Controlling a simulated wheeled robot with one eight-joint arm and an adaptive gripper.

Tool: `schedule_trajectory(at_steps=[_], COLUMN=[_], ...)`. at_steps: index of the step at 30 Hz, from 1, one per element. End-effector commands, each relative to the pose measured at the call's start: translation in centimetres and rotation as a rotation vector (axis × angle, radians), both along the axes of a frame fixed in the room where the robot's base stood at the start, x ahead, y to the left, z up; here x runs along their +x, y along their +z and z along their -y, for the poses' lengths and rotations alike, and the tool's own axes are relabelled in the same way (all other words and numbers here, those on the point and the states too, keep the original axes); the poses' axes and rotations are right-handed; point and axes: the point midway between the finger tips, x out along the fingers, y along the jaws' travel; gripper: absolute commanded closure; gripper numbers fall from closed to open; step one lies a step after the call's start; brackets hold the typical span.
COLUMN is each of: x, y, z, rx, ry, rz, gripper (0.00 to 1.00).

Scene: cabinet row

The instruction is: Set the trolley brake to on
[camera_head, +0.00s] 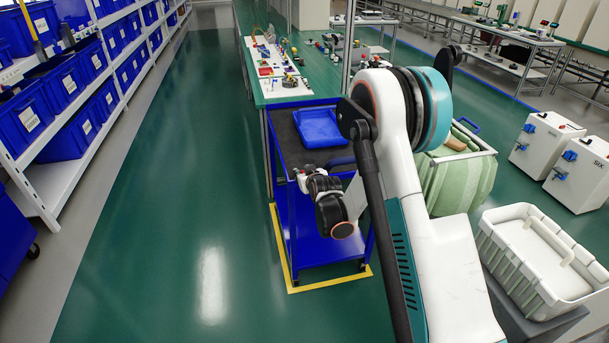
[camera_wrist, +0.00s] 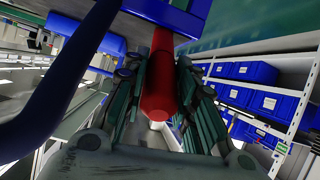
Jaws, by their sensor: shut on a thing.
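The blue trolley (camera_head: 320,250) stands at the near end of the green workbench, inside a yellow floor marking. My gripper (camera_head: 299,176) is at the trolley's near end, just below its dark top. In the wrist view a red cylindrical handle (camera_wrist: 160,88), which looks like the brake lever, lies between the two fingers of my gripper (camera_wrist: 171,75). The fingers are shut on it. Its upper end runs towards a blue frame part, and a pale tip shows at its lower end. In the head view the handle is hidden by my gripper.
A blue tray (camera_head: 318,128) lies on the trolley. A thick blue bar (camera_wrist: 62,75) crosses the left of the wrist view, close to the camera. Shelves with blue bins (camera_head: 70,85) line the left side. Open green floor (camera_head: 160,220) lies between shelves and trolley.

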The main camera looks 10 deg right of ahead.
Motion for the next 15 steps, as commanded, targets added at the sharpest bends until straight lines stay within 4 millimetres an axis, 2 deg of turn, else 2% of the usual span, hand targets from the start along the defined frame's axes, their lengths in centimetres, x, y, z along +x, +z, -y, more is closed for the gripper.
schedule_trajectory(at_steps=[3,15], x=[0.6,3.7], y=[1.2,3.4], z=[0.0,0.0], rx=[0.0,0.001], ry=[0.001,0.0], rz=[-0.075,-0.439], gripper=[1.0,1.0])
